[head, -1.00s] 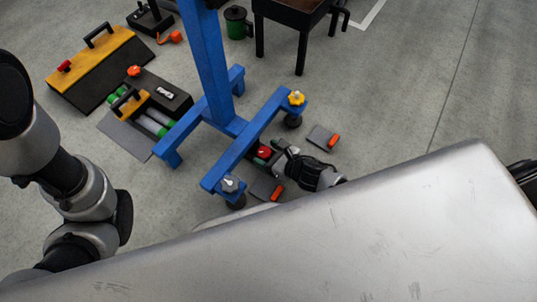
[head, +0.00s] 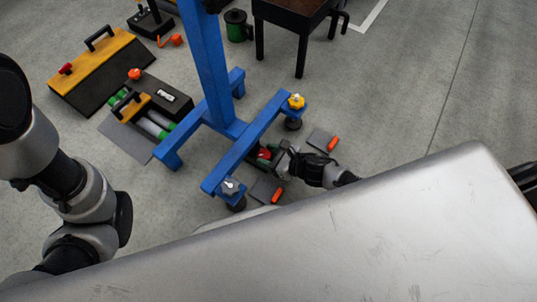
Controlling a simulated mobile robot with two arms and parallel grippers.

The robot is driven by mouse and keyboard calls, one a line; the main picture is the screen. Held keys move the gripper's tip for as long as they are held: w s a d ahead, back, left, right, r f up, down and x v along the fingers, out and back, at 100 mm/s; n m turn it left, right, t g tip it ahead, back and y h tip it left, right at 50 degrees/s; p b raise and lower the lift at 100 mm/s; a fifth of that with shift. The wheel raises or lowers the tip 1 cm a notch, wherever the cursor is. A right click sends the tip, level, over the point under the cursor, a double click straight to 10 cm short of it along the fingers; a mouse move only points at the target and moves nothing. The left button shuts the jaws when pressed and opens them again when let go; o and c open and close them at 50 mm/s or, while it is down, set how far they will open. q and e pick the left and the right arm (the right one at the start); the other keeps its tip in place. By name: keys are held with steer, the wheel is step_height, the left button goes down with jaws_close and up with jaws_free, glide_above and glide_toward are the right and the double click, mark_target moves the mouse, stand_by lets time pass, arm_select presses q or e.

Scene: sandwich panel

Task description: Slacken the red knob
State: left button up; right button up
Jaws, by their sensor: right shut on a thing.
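The red knob (head: 264,154) shows small beside the front beam of the blue stand (head: 248,140), between a yellow knob (head: 296,101) and a grey knob (head: 230,186). My right gripper (head: 283,161) is at the red knob's right side, low by the beam, and is shut on it. Its fingers partly hide the knob. My left arm comes in at the left edge. Its gripper is outside the picture.
Grey plates with orange ends (head: 323,140) lie on the floor by the stand. A yellow and black box (head: 95,75) and a black case (head: 160,97) stand to the left. A dark table (head: 297,14) stands behind.

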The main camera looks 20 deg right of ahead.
steer(key=n+g+y, duration=0.1)
steer(key=n+g+y+b, duration=0.1)
steer(key=shift+w+d+f+n+g, duration=0.1)
steer(key=shift+w+d+n+g, duration=0.1)
steer(key=shift+n+g, duration=0.15)
steer(key=shift+n+g+y+b, duration=0.45)
steer(key=shift+n+g+y, duration=0.15)
steer(key=shift+n+g, duration=0.2)
steer(key=o, duration=0.9)
steer(key=p+v, duration=0.4)
steer(key=v, duration=0.6)
steer(key=shift+p, duration=0.4)
steer(key=shift+s+d, duration=0.1)
steer(key=shift+d, duration=0.25)
steer(key=shift+c, duration=0.3)
